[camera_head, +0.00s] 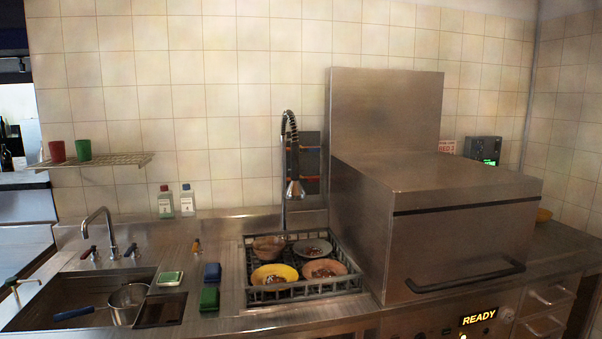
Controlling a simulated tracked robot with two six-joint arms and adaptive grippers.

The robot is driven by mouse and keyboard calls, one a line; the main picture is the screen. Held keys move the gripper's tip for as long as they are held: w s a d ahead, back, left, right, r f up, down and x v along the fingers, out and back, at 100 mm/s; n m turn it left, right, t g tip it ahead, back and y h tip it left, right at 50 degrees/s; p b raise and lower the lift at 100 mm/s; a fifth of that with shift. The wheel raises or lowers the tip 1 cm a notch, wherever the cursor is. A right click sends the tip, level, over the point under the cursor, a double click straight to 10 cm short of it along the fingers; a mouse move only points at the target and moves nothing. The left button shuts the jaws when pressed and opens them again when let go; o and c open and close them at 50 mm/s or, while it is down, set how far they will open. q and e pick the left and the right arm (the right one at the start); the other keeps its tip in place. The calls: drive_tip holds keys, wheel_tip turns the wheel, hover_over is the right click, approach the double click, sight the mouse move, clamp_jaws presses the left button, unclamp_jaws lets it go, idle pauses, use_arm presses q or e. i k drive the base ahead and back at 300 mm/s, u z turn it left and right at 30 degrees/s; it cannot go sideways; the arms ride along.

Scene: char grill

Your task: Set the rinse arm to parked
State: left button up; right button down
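The rinse arm (291,150) is a tall dark sprayer hose with a spring coil and a metal spray head (295,189). It rises from the counter behind the dish rack and curves over at the top. The spray head hangs down above the back of the rack, in front of a dark panel (311,160) with coloured strips on the wall. Nothing in the view marks a parked position that I can identify. Neither of my grippers shows in this view.
A dish rack (300,292) holds several dirty bowls. At right stands a large steel dishwasher (450,235) with a bar handle and a READY display. At left are a sink (75,292) with a pan (128,302), sponges, two bottles and a wall shelf (105,159) with cups.

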sight(295, 191)
drive_tip(key=i, duration=0.75)
drive_tip(key=u, duration=0.1)
drive_tip(key=k, duration=1)
drive_tip(key=z, duration=0.75)
drive_tip(key=i, duration=1)
drive_tip(key=z, duration=0.05)
